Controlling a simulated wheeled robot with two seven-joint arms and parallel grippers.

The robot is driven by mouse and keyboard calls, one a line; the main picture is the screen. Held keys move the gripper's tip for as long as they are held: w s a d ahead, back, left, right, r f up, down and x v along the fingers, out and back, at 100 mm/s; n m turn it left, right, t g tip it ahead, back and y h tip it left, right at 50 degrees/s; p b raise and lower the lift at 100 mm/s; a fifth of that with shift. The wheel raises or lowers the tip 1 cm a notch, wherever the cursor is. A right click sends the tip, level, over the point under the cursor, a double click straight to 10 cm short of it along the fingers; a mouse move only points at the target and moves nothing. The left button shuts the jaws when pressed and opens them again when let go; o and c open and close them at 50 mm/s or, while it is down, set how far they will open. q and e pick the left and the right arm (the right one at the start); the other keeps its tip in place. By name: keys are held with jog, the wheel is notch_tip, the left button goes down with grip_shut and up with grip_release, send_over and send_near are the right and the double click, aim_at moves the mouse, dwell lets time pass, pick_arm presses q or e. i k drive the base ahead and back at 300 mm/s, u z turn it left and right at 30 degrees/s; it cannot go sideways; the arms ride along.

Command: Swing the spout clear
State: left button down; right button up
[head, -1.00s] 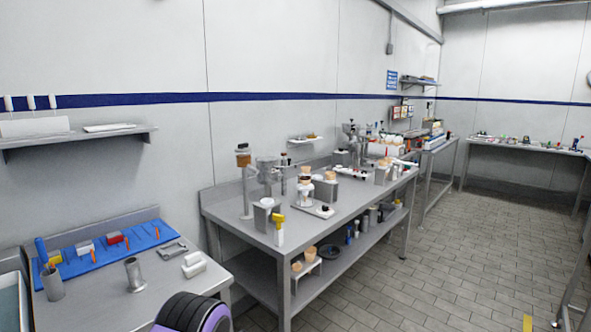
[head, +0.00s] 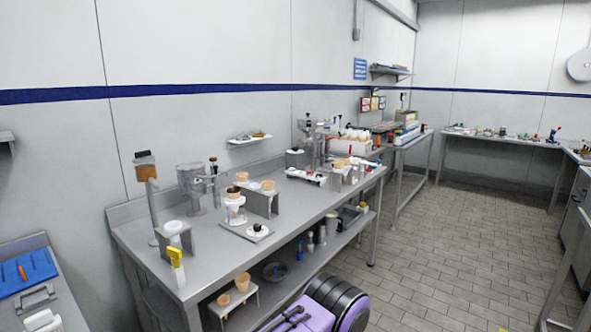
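On the steel bench (head: 290,215) a grey metal machine (head: 190,188) with a cylindrical top stands near the wall. A short arm that may be a spout sticks out to its right, beside a dark-topped upright (head: 213,172); it is too small to tell which way it points. A second grey machine (head: 306,133) stands farther along the bench. Neither gripper shows. A purple and black part of my own body is at the bottom edge.
A post with a brown-topped head (head: 147,165), a yellow-handled tool (head: 176,262), a grey stand with cone cups (head: 262,202) and a plate with a black knob (head: 256,229) crowd the near bench.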

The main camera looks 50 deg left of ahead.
aim_at(205, 179)
jog(key=z, duration=0.05)
jog(key=i, duration=1.05)
jog(key=u, duration=0.85)
jog(key=i, duration=0.8)
jog(key=u, duration=0.85)
